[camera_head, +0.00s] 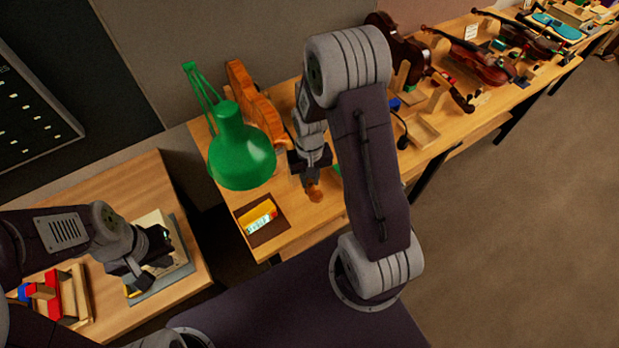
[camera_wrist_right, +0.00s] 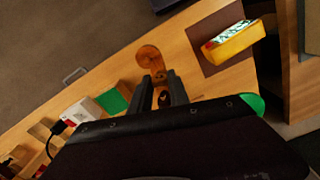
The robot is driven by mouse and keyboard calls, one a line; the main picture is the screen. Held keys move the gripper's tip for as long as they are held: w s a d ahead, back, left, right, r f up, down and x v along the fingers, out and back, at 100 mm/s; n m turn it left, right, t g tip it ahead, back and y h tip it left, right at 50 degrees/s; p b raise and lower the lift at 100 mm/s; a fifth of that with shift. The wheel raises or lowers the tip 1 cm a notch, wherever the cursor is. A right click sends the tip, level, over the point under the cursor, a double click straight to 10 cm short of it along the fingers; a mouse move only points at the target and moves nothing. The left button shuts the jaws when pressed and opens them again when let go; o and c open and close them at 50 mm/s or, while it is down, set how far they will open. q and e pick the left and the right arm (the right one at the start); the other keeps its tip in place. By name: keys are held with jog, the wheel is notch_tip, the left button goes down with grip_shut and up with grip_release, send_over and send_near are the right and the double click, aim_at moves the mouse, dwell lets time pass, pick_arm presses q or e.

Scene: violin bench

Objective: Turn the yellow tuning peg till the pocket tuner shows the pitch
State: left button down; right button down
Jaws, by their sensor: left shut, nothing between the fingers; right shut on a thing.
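The pocket tuner (camera_head: 258,216) is a small yellow box with a bright, lit face, lying on a dark brown mat (camera_head: 271,235). It also shows in the right wrist view (camera_wrist_right: 236,41); its reading is too small to make out. A brown wooden scroll (camera_head: 314,193) of a violin juts out under my right gripper (camera_head: 309,178), and it shows in the wrist view (camera_wrist_right: 150,58). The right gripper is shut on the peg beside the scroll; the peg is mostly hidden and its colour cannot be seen. My left gripper (camera_head: 147,265) is shut and empty over the left table.
A green lamp (camera_head: 240,150) stands close left of my right gripper. An orange-brown violin body (camera_head: 255,102) stands behind it. Violins (camera_head: 480,62) and wooden stands fill the bench to the right. A pale device (camera_head: 180,250) and coloured blocks (camera_head: 45,290) lie on the left table.

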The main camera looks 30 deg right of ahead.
aim_at(310, 181)
jog(key=shift+s+m, duration=0.1)
jog(key=shift+m, duration=2.1)
jog(key=c, duration=1.2)
grip_release()
jog(key=shift+c, duration=0.2)
notch_tip(310, 181, up, 9)
jog(key=shift+r+b, duration=0.1)
jog(key=shift+b, duration=0.5)
